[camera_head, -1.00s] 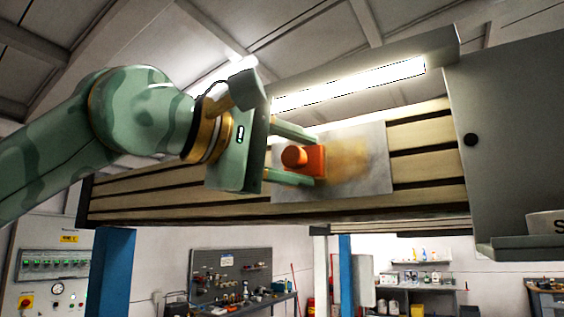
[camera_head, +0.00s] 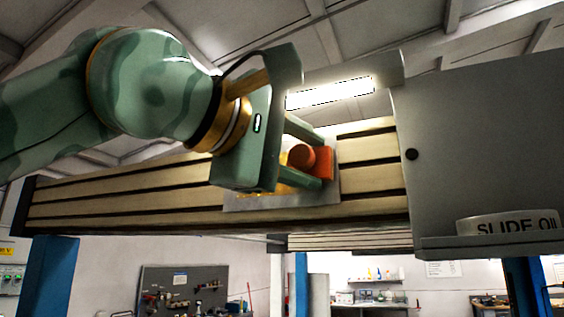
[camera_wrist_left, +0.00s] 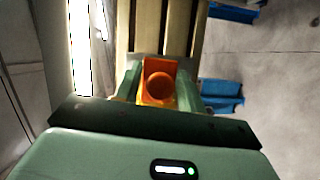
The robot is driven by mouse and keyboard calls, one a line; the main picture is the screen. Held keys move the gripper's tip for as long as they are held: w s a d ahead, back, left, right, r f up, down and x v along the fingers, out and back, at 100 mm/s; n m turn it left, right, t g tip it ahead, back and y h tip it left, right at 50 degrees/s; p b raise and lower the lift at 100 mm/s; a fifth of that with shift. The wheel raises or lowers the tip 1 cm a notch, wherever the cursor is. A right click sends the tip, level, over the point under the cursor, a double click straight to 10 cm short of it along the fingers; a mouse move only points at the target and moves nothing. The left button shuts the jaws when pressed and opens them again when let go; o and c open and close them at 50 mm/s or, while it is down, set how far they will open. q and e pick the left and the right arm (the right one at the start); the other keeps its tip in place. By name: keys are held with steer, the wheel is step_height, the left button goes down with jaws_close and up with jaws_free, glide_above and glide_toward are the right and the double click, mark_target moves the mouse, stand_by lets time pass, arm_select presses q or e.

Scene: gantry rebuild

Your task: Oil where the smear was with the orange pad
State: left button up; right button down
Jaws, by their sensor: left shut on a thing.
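My left gripper (camera_head: 303,162) is shut on the orange pad (camera_head: 318,160), a block with a round knob. It holds the pad at the face of a grey metal plate (camera_head: 300,206) on the slatted beam, near the plate's right end. I cannot tell whether the pad touches the plate. Yellowish colour (camera_head: 284,190) shows on the plate behind and left of the fingers; the gripper hides much of it. In the left wrist view the pad (camera_wrist_left: 158,82) sits between the two fingers, with some yellow at its left. My right gripper is not in view.
A grey upright panel (camera_head: 470,140) stands right of the plate. Its ledge (camera_head: 480,246) holds a round container labelled SLIDE OIL (camera_head: 510,223). A lit lamp (camera_head: 330,92) is above the beam (camera_head: 110,200). Blue posts and a workshop are below and behind.

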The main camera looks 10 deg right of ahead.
arm_select(q)
steer(key=shift+s+d, duration=0.3)
steer(key=shift+d, duration=0.05)
steer(key=w+a+p, duration=0.1)
steer(key=w+a, duration=0.1)
steer(key=a, duration=0.1)
steer(key=w+a+p, duration=0.1)
steer(key=w+a, duration=0.2)
steer(key=w+a+p, duration=0.2)
steer(key=a, duration=0.2)
steer(key=shift+w, duration=0.2)
stand_by(0.5)
steer(key=shift+s, duration=0.1)
steer(key=shift+s+a+b, duration=0.4)
steer(key=shift+s+a, duration=0.15)
steer(key=shift+s, duration=0.25)
steer(key=shift+s+a+b, duration=0.45)
steer(key=shift+s+a, duration=0.15)
steer(key=shift+s, duration=0.25)
steer(key=shift+s+a+b, duration=0.4)
steer(key=shift+s+a, duration=0.15)
steer(key=shift+s, duration=0.25)
